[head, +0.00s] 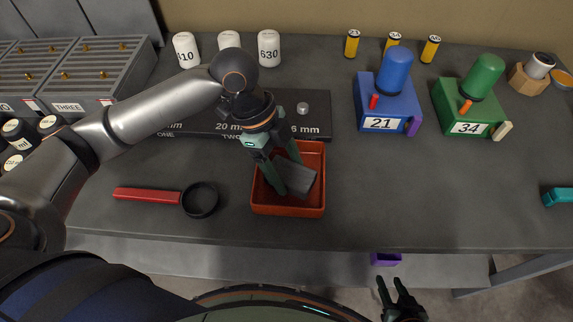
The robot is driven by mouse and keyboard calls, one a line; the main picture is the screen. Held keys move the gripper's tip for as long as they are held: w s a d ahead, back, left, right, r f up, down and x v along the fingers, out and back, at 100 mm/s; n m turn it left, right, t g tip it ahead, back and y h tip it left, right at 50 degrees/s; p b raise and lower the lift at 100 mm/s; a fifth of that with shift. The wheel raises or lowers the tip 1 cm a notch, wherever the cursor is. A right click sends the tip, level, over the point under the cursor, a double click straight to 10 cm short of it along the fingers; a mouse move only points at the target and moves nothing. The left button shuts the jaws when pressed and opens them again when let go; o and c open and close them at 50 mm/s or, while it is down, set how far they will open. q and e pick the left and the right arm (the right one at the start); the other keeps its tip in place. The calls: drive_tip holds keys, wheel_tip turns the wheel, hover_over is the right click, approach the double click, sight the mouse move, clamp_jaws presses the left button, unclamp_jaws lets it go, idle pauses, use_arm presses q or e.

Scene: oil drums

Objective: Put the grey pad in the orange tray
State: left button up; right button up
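The orange tray (261,200) sits near the front edge of the grey table. The grey pad (299,181) is a flat dark-grey rectangle, tilted in the picture, within the tray's outline. My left gripper (291,176) points down over the tray with its fingers apart and the pad between or against their tips. I cannot tell whether the fingers press on the pad or whether it rests on the tray floor. My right gripper (390,283) is low in front of the table, its fingers apart and empty.
A dark labelled board (318,115) lies behind the tray. A red-handled black ring (200,199) lies to its left. Blue (387,105) and green (467,108) stands are at the back right. White canisters (269,48) stand behind.

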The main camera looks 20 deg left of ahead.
use_arm(q)
drive_tip(key=o, duration=0.4)
drive_tip(key=shift+c, duration=0.2)
drive_tip(key=p+v, duration=0.1)
drive_tip(key=v, duration=1.1)
drive_tip(key=shift+r, duration=0.25)
